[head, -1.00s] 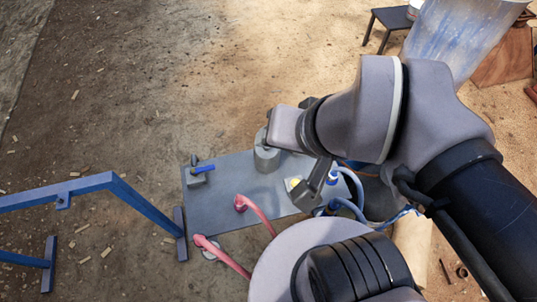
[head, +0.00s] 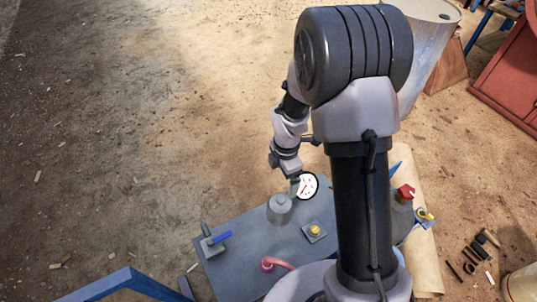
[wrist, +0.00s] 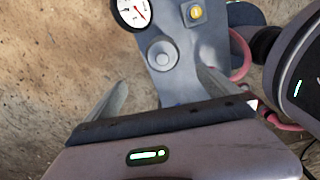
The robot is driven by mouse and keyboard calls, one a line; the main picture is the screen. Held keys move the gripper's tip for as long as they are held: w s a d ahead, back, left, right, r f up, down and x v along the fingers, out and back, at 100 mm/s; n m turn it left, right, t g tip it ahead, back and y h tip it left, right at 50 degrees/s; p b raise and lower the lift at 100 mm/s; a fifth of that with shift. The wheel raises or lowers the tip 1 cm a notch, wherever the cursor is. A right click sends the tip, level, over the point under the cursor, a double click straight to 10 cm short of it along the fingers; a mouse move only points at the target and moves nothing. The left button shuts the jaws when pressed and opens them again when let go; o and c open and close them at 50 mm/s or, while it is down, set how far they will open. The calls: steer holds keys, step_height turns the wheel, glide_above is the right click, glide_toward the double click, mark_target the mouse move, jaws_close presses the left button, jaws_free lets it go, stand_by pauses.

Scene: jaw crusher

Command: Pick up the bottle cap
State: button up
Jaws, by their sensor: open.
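I cannot make out a bottle cap for certain in either view. My gripper (wrist: 163,92) is open and empty, its two grey fingers spread apart in the wrist view. Between and beyond the fingers is a grey round piece with a small raised top (wrist: 162,54) on the grey metal plate (wrist: 180,90). In the head view the same grey piece (head: 280,209) stands on the plate (head: 245,262), just below the end of my arm. The fingertips are hard to see there.
A white-faced gauge (head: 307,186) stands close to my gripper. A yellow button (head: 314,230), a blue-handled valve (head: 216,240) and a red lever (head: 275,264) are on the plate. A blue frame (head: 125,285) is at lower left. Ground at left is mostly open.

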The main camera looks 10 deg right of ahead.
mark_target(280, 205)
steer(key=shift+n, duration=0.6)
steer(key=f+b, duration=0.2)
steer(key=f, duration=0.4)
steer(key=f+b, duration=0.2)
steer(key=f, duration=0.5)
steer(key=shift+s+d+f+b, duration=0.15)
steer(key=shift+s+f+b, duration=0.05)
steer(key=shift+b, duration=0.1)
steer(key=f+b, duration=0.1)
steer(key=f, duration=0.1)
steer(key=f+b, duration=0.1)
steer(key=f, duration=0.1)
steer(key=f+b, duration=0.1)
steer(key=f, duration=0.1)
steer(key=shift+w+a+f, duration=0.1)
steer(key=shift+a+f, duration=0.1)
steer(key=shift+a, duration=0.05)
steer(key=shift+r, duration=0.2)
steer(key=shift+c, duration=0.2)
steer(key=c, duration=1.5)
